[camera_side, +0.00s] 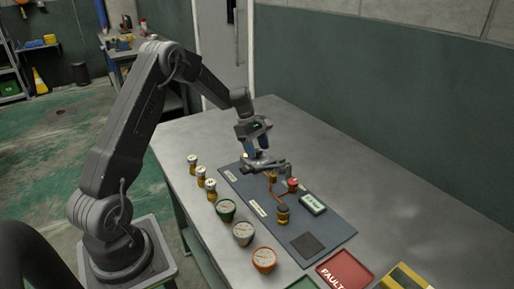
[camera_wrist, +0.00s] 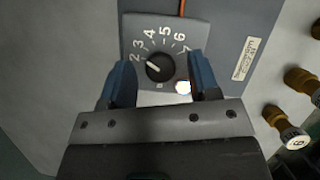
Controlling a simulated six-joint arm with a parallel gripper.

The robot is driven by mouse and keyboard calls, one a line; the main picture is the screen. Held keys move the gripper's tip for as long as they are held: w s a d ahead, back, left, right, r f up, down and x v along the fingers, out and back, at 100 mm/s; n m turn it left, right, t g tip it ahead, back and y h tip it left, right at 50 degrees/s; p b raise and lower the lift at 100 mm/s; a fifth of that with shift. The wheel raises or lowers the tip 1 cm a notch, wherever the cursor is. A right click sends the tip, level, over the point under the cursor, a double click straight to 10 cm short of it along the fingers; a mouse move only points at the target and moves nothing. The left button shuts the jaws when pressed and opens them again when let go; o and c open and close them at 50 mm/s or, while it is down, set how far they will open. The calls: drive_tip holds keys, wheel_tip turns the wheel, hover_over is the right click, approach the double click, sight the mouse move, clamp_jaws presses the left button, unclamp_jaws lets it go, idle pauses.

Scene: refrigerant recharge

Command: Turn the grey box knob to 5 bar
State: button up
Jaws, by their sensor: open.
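The grey box (camera_wrist: 133,76) shows in the wrist view with a black knob (camera_wrist: 162,72) on its face and a dial marked 2 to 7. The knob's white pointer is turned to the left, near the 2. My gripper (camera_wrist: 160,79) is open, with one blue finger on each side of the knob and a gap on both sides. A bright light (camera_wrist: 182,88) glows on the box beside the right finger. In the side view my gripper (camera_side: 257,145) points down over the far left end of the dark mat. It largely hides the box there.
The blue-grey mat (camera_side: 329,228) carries pipework, a small display (camera_side: 313,204) and a brass fitting (camera_side: 283,215). Several brass-bodied pieces and gauges, including an orange-rimmed gauge (camera_side: 264,260), line the mat's near side. A red FAULT tray (camera_side: 345,271) lies at the front.

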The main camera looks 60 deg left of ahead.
drive_tip(key=shift+c, duration=0.3)
drive_tip(key=c, duration=0.8)
drive_tip(key=shift+c, duration=0.2)
drive_tip(key=shift+m, duration=0.3)
drive_tip(key=m+g, duration=0.2)
drive_tip(key=m, duration=0.3)
drive_tip(key=shift+w+m, duration=0.15)
drive_tip(key=shift+m, duration=0.15)
drive_tip(key=m+g+y, duration=0.1)
drive_tip(key=m+g, duration=0.1)
drive_tip(key=m, duration=0.3)
drive_tip(key=shift+d, duration=0.1)
drive_tip(key=shift+m, duration=0.4)
